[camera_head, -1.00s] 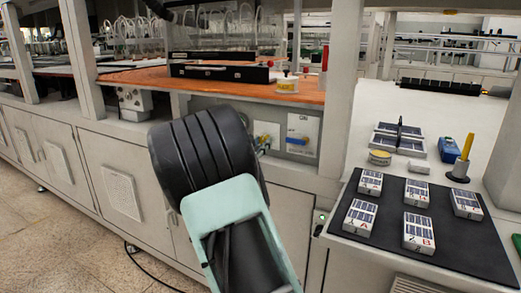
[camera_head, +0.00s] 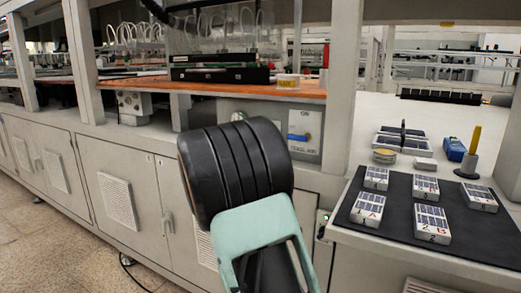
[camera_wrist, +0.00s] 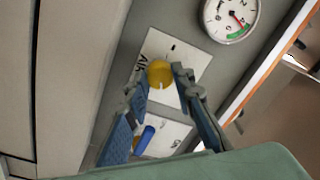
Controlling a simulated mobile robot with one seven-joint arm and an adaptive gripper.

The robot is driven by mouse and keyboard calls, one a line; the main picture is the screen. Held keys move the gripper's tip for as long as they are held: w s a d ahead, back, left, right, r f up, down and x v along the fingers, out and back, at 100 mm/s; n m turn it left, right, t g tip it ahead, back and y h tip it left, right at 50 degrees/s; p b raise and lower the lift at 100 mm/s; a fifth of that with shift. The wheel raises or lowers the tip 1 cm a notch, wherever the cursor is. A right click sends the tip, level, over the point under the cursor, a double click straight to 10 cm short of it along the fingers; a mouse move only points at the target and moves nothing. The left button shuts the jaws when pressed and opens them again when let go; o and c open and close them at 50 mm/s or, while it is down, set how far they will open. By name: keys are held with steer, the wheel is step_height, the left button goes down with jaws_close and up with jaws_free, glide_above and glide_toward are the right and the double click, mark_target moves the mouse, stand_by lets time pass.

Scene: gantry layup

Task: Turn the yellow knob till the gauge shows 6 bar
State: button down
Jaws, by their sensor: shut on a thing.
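In the wrist view the yellow knob (camera_wrist: 160,75) sits on a white plate marked AIR. My gripper (camera_wrist: 164,80) is shut on the knob, one finger on each side of it. The round gauge (camera_wrist: 231,18) shows at the top of the wrist view, with a red needle and a green band low on its dial. The needle lies near the green band; the numbers are too small to read surely. In the head view my arm hides the knob and the gripper, and only part of the gauge (camera_head: 238,116) shows above the arm.
A blue handle (camera_wrist: 143,140) on another white plate is close to my left finger; it also shows in the head view (camera_head: 300,138). At the right, a dark mat (camera_head: 393,214) holds several printed boxes. An orange worktop (camera_head: 210,88) is above the panel.

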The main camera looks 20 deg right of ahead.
steer(key=m+b, duration=0.2)
steer(key=m, duration=0.3)
steer(key=shift+f+g, duration=0.1)
steer(key=shift+g, duration=0.2)
steer(key=shift+m, duration=0.3)
steer(key=c, duration=1.6)
jaws_free()
steer(key=v, duration=1.2)
steer(key=shift+w+a, duration=0.1)
steer(key=shift+a, duration=0.05)
